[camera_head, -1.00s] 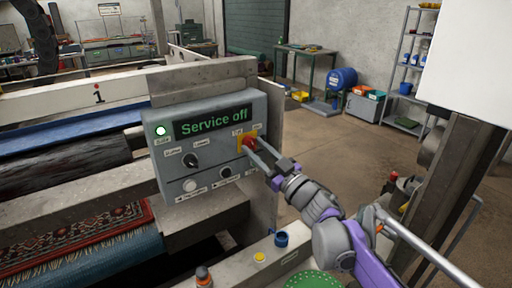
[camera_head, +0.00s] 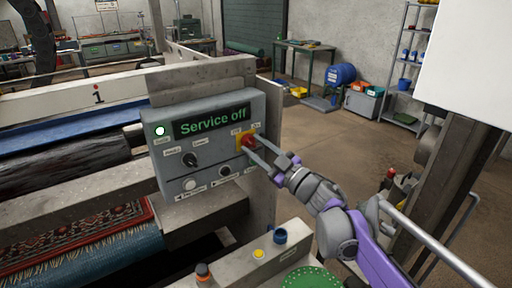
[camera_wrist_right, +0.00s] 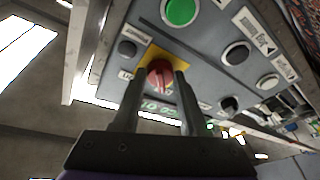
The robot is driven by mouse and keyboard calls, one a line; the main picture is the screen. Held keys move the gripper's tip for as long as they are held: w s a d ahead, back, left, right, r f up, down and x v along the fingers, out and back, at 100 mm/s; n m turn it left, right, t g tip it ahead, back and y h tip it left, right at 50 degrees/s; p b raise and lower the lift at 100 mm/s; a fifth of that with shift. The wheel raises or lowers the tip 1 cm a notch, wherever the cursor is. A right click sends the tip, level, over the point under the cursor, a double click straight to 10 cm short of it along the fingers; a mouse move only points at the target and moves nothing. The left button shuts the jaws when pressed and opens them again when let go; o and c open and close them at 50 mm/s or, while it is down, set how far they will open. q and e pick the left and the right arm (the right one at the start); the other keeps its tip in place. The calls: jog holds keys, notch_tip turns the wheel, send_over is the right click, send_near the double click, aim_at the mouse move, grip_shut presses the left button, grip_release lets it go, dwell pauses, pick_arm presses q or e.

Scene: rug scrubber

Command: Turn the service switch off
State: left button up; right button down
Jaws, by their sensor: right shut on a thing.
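The service switch (camera_head: 249,142) is a red rotary knob on a yellow plate at the right of the grey control panel. The panel's display (camera_head: 211,121) reads "Service off" in green. My right gripper (camera_head: 257,146) reaches in from the right and is shut on the red knob. In the right wrist view the knob (camera_wrist_right: 160,74) sits between the two fingertips of my right gripper (camera_wrist_right: 158,80). My left gripper is not in view.
The grey panel (camera_head: 168,172) also carries black knobs, a white button and a lit indicator. A patterned rug (camera_head: 85,235) lies in the machine at lower left. A concrete ledge with a blue cap (camera_head: 280,236) stands below my right arm. Open floor lies behind.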

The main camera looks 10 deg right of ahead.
jog(key=shift+c, duration=2.2)
grip_release()
jog(key=shift+s, duration=0.1)
jog(key=b+v, duration=0.1)
jog(key=v, duration=0.9)
jog(key=shift+s+d, duration=0.25)
jog(key=shift+f, duration=0.1)
